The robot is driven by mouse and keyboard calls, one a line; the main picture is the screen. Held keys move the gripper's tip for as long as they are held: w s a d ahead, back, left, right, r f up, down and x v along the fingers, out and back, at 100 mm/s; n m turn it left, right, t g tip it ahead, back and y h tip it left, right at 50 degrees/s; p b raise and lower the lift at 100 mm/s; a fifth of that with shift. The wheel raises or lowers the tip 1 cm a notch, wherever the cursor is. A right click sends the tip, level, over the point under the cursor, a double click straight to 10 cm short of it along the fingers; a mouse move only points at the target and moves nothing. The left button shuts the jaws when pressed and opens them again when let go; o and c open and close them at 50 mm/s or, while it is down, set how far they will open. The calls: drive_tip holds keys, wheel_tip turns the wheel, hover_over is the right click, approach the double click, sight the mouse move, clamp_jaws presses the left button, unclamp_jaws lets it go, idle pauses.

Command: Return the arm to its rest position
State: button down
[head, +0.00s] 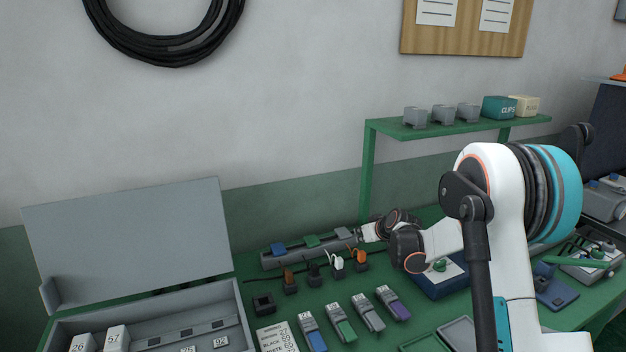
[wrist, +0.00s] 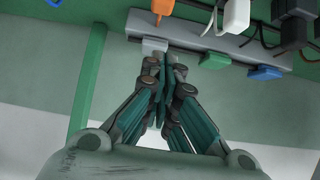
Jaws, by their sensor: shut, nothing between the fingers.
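My arm (head: 503,235) reaches in from the right over the green bench in the head view, with its forearm bent to the left. My gripper (wrist: 163,75) is shut and empty in the wrist view, its fingertips together close to a grey block on a grey rail (wrist: 230,48). I cannot tell whether the tips touch that block. In the head view the gripper end is small and partly hidden by the wrist, at the right end of the rail (head: 268,262). The rail carries a blue, a green and a grey block.
An open grey box (head: 235,300) with its lid raised (head: 130,240) stands at left. Several small coloured dampers (head: 341,325) and a printed card (head: 277,338) lie in front. A green shelf (head: 400,130) with grey blocks and boxes stands behind. A blue tray (head: 440,285) lies under the forearm.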

drive_tip(key=s+a+r+m+g+h, duration=0.1)
drive_tip(key=s+a+r, duration=0.1)
drive_tip(key=s+r, duration=0.8)
drive_tip(key=s+a+r+g, duration=0.1)
drive_tip(key=s+r, duration=0.6)
drive_tip(key=s, duration=0.5)
drive_tip(key=s+f+m+h, duration=0.1)
drive_tip(key=s+m+h, duration=0.1)
drive_tip(key=s, duration=2.5)
drive_tip(key=shift+s+f+g, duration=0.3)
drive_tip(key=shift+s+g, duration=0.05)
drive_tip(key=shift+g, duration=0.05)
drive_tip(key=shift+d, duration=0.1)
